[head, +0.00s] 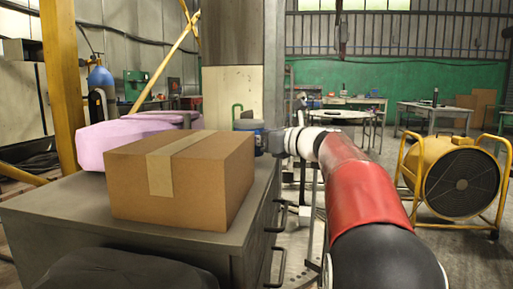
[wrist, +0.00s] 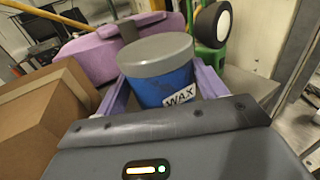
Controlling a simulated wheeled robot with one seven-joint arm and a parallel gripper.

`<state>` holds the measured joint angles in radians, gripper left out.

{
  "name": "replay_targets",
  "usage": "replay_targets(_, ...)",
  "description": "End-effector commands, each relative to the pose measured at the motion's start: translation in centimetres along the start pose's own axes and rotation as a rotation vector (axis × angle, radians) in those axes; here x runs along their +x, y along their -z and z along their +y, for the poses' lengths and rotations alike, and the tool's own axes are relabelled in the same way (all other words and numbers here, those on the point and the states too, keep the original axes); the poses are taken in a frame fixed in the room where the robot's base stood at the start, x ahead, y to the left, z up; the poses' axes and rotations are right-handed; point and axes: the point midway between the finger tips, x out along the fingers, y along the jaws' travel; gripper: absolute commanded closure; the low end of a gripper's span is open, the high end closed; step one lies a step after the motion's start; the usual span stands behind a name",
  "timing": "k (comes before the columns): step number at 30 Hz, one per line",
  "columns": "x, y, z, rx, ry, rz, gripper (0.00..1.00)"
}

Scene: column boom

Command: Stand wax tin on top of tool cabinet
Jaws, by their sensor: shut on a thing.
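The wax tin (wrist: 165,83) is a blue can with a grey lid and a white "WAX" label. My gripper (wrist: 163,90) is shut on it, with a purple finger on each side. In the head view the tin's blue side (head: 250,125) shows behind the cardboard box, and my gripper (head: 270,141) is beside it at the end of my red arm. The tool cabinet (head: 130,233) is grey, with drawer handles on its right side. The tin is near the cabinet's far right corner. Its base is hidden, so I cannot tell whether it touches the top.
A cardboard box (head: 180,178) takes up the middle of the cabinet top. A pink-purple object (head: 130,138) is behind it. A dark rounded item (head: 95,272) is at the near edge. Bare top shows in front of the box. A yellow fan (head: 460,182) stands on the right.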

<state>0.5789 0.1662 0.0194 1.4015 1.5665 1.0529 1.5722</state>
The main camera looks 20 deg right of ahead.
Motion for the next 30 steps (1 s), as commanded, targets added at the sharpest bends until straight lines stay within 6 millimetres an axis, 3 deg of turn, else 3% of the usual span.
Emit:
replay_targets(6, 0.0, 2.7, 0.0, 0.002, 0.000, 0.000, 0.65)
replay_targets(18, 0.0, 3.3, 0.0, 0.000, 0.000, -0.001, 0.65)
replay_targets(19, 0.0, 3.3, 0.0, 0.001, 0.000, 0.001, 0.27)
replay_targets(24, 0.0, 3.3, 0.0, 0.001, 0.000, 0.001, 0.08)
replay_targets(30, 0.0, 3.3, 0.0, 0.001, 0.000, 0.001, 0.08)
